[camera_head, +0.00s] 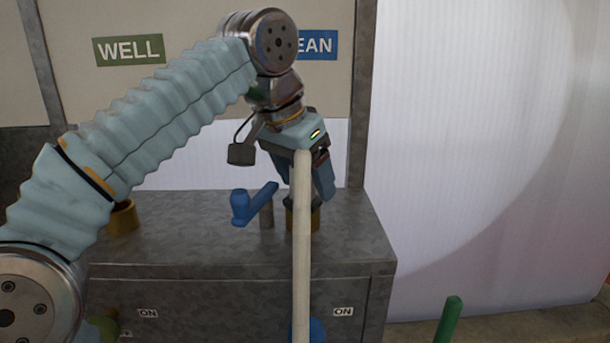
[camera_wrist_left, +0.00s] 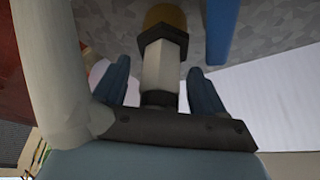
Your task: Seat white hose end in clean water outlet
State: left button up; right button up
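The white hose (camera_head: 302,250) runs upright in front of my left gripper (camera_head: 311,190) in the head view. In the left wrist view the hose (camera_wrist_left: 45,65) fills the left side and bends in at the gripper's base. The pale hose end (camera_wrist_left: 160,68), with dark collars, lies between the two blue fingers (camera_wrist_left: 163,88). Gaps show on both sides of it, so the gripper looks open around it. Its far collar meets the brass outlet (camera_wrist_left: 165,16); how deep it sits is hidden. In the head view this outlet (camera_head: 289,218) is below the fingers, partly covered by the hose. The right gripper is not in view.
A blue lever (camera_head: 256,206) stands just left of the outlet on the grey cabinet (camera_head: 200,235). Another brass outlet (camera_head: 123,218) is farther left, under the WELL sign (camera_head: 128,50). The CLEAN sign (camera_head: 322,45) is partly covered by my arm. A green rod (camera_head: 448,320) rises at the lower right.

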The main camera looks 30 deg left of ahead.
pick_arm(q)
jog(key=p+v, duration=0.5)
jog(key=v, duration=0.8)
jog(key=shift+r, duration=0.4)
jog(key=shift+s, duration=0.1)
